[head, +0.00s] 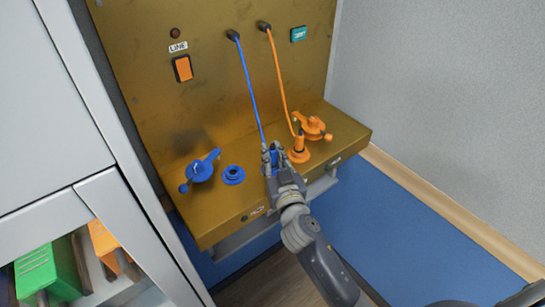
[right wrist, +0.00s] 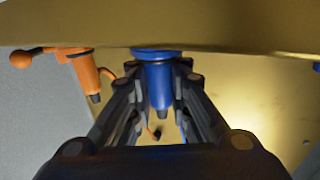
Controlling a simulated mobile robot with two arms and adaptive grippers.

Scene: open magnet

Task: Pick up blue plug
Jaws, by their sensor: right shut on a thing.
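The blue plug (head: 274,157) is between the fingers of my right gripper (head: 270,152), at the end of a blue cable (head: 248,88) from the brass back panel. In the right wrist view the tapered blue plug (right wrist: 158,85) sits between both fingers of the gripper (right wrist: 160,110), which is shut on it. The gripper hides part of the plug in the head view, and I cannot tell whether its base touches the shelf. A round blue socket (head: 234,175) with a dark hole is just left of the gripper. My left gripper is not in view.
An orange plug (head: 299,150) stands upright close to the right, beside an orange lever (head: 314,127). A blue lever (head: 202,167) is at the left on the brass shelf (head: 225,213). An orange cable (head: 280,78) hangs nearby. A grey cabinet (head: 55,110) stands at the left.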

